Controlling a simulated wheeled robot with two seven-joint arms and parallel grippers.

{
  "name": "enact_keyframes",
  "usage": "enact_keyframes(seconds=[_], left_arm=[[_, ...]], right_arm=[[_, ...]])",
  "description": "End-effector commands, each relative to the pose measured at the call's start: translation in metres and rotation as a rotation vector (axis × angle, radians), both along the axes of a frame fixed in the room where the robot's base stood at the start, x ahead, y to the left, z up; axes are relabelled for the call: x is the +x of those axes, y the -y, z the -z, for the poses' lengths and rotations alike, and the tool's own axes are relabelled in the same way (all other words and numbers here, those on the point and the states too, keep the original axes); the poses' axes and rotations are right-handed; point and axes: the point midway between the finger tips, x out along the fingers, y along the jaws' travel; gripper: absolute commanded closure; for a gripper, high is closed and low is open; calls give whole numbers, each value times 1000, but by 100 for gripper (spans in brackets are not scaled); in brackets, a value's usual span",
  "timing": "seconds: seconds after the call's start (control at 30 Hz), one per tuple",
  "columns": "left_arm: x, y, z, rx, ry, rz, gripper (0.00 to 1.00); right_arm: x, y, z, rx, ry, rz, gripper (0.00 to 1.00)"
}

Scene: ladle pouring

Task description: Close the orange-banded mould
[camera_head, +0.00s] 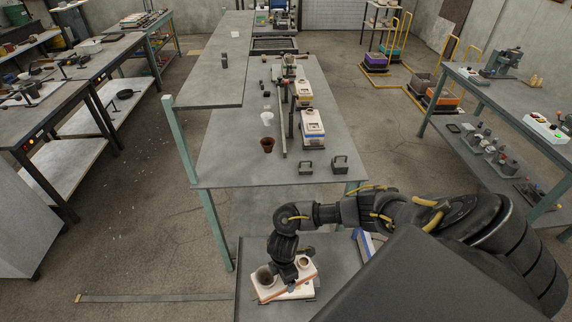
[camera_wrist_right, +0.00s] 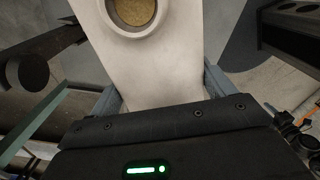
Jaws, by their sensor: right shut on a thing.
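The orange-banded mould (camera_head: 264,293) is on the grey low table at the bottom centre of the head view. Its pale upper half has a round opening on top and an orange band along its lower edge. That half looks slightly turned and tilted over a pale lower part (camera_head: 303,292); I cannot tell whether the two touch. My right gripper (camera_head: 289,275) comes down on the upper half and is shut on it. In the right wrist view the pale block (camera_wrist_right: 160,60) sits between the fingers (camera_wrist_right: 160,90), its round opening near the top edge. My left gripper is out of view.
A blue-banded mould (camera_head: 364,245) stands on the low table, partly hidden by my right arm.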

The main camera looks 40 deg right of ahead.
Motion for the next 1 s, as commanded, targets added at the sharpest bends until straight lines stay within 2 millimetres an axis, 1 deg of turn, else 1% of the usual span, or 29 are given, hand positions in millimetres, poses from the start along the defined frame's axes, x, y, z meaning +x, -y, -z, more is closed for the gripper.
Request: enact_keyframes(seconds=[0.03, 0.13, 0.2, 0.33, 0.47, 0.73, 1.0], left_arm=[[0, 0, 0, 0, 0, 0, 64], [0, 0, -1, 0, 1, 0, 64], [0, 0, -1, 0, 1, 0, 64], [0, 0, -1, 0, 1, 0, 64], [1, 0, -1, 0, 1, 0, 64], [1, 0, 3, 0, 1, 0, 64], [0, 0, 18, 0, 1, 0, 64]], right_arm=[[3, 4, 0, 0, 1, 79, 76], [7, 11, 0, 0, 1, 221, 76], [8, 14, 1, 0, 1, 294, 76], [10, 18, 1, 0, 1, 376, 76], [11, 19, 1, 1, 1, 406, 76], [11, 19, 4, 1, 1, 406, 76], [11, 19, 17, 2, 2, 404, 76]])
